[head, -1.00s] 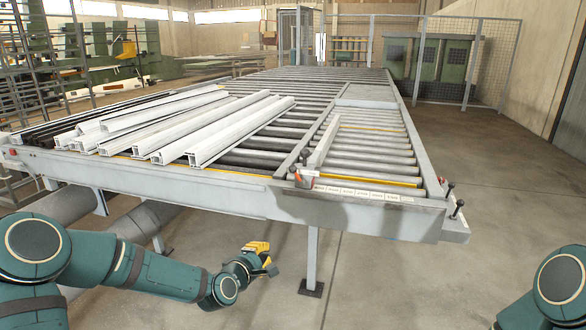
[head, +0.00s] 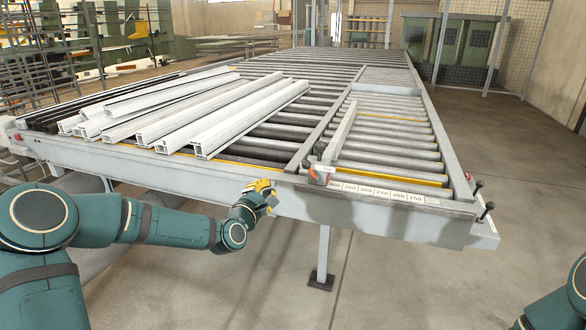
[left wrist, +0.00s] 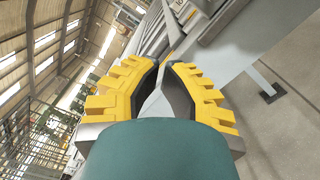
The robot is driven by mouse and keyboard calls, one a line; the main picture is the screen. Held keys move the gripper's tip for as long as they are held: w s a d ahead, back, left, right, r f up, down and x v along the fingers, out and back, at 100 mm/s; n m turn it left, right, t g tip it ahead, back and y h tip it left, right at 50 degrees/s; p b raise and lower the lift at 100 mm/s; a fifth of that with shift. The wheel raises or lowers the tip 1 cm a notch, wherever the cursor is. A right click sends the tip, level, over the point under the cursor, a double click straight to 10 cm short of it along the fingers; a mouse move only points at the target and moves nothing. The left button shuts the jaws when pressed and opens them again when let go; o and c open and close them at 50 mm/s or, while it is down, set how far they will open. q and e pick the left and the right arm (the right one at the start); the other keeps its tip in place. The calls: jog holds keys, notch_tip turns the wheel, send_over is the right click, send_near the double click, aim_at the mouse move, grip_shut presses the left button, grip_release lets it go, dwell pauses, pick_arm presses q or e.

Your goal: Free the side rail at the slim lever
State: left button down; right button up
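The side rail appears to be the pale bar (head: 341,132) lying lengthwise over the rollers. A small red and grey clamp part (head: 322,172) sits at its near end, by the numbered scale. Two short levers with dark knobs, one farther back (head: 478,185) and one nearer (head: 488,208), stand at the bench's right front corner; I cannot tell which is the slim one. My left gripper (head: 268,191) is in front of the bench's front edge, left of the clamp part and apart from the levers. In the left wrist view its yellow fingers (left wrist: 163,66) are apart and empty. My right gripper is out of view.
The roller bench's front beam (head: 200,180) runs across in front of me. Several white profiles (head: 215,112) lie on its left half. A bench leg (head: 322,255) stands below. The floor (head: 430,285) on the right is clear.

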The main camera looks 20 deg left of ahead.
aim_at(311, 171)
pick_arm(q)
jog(key=w+d+r, duration=0.2)
jog(key=w+d, duration=0.2)
jog(key=w, duration=0.6)
jog(key=shift+w+d, duration=0.15)
jog(key=shift+w, duration=0.1)
jog(key=shift+d, duration=0.1)
jog(key=shift+d+r+m+b, duration=0.15)
jog(key=shift+m+b, duration=0.2)
jog(key=shift+m, duration=0.05)
